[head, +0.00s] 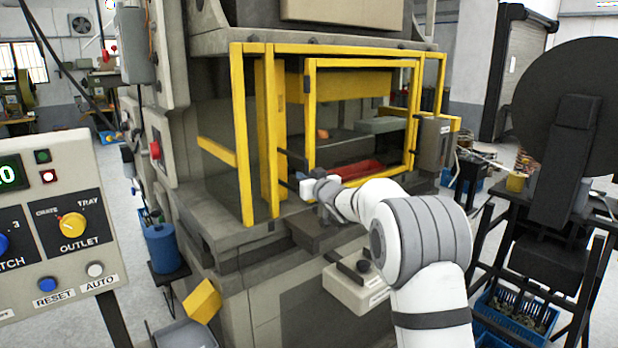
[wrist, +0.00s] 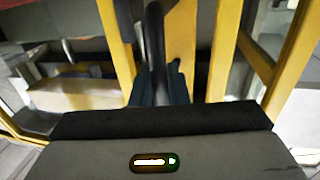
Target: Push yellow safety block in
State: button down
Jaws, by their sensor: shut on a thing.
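A yellow block (head: 202,300), likely the safety block, sits tilted at the lower left of the press base in the head view, well apart from my gripper. The press (head: 230,215) has a yellow guard frame (head: 273,130) with an inner yellow door frame (head: 310,110) at its front. My gripper (head: 301,186) is at the left edge of the opening. In the wrist view my gripper (wrist: 157,88) is shut on a dark upright bar (wrist: 153,40), which looks like the guard's handle, in front of yellow posts. Its exact hold in the head view is small and unclear.
A red tray (head: 358,169) lies inside the press. A control panel (head: 60,235) stands at the left, a blue drum (head: 163,247) behind it. A light control box (head: 358,285) is below my arm. A dark reel stand (head: 565,130) and a blue crate (head: 515,318) are at the right.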

jog(key=shift+a+r, duration=0.1)
jog(key=shift+r, duration=0.25)
jog(key=c, duration=1.8)
grip_release()
jog(key=shift+o, duration=1.4)
jog(key=shift+w+a+f, duration=0.15)
jog(key=shift+w+f, duration=0.15)
jog(key=shift+s, duration=0.15)
jog(key=shift+s+d+f, duration=0.1)
jog(key=shift+d, duration=0.1)
jog(key=b+v, duration=0.2)
jog(key=v, duration=0.5)
jog(key=shift+s+d, duration=0.1)
jog(key=shift+s, duration=0.15)
